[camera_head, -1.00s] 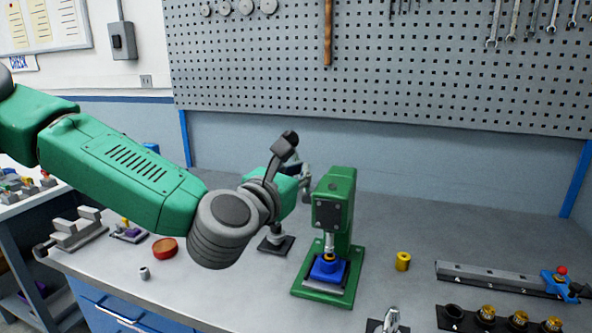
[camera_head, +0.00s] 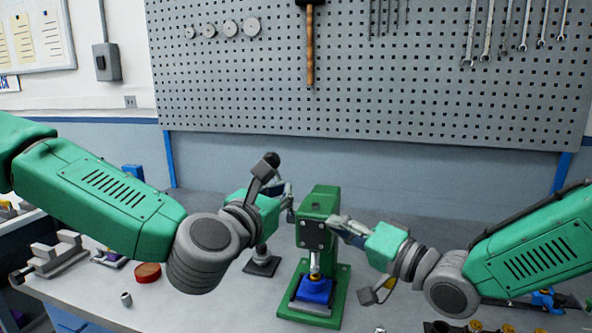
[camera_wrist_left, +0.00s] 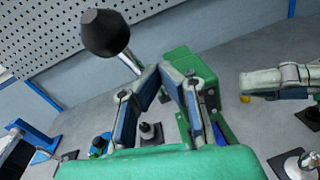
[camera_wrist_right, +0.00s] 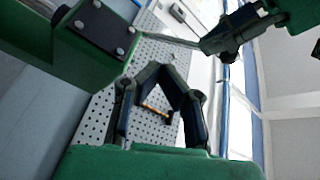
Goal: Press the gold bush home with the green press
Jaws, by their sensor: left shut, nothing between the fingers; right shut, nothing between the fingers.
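The green press (camera_head: 319,205) stands mid-bench. The press lever's black knob (camera_wrist_left: 106,35) and silver rod are close to my left gripper. My left gripper (camera_head: 286,197) is shut and empty, left of the press head. My right gripper (camera_head: 337,222) is shut and empty, by the right side of the press head; contact is unclear.
A small black-based stand (camera_head: 262,264) is left of the press. A red round dish (camera_head: 147,272), a small grey cylinder (camera_head: 126,299) and grey fixtures (camera_head: 56,254) lie further left. A blue clamp (camera_head: 546,300) is at right. The pegboard (camera_head: 350,90) stands behind.

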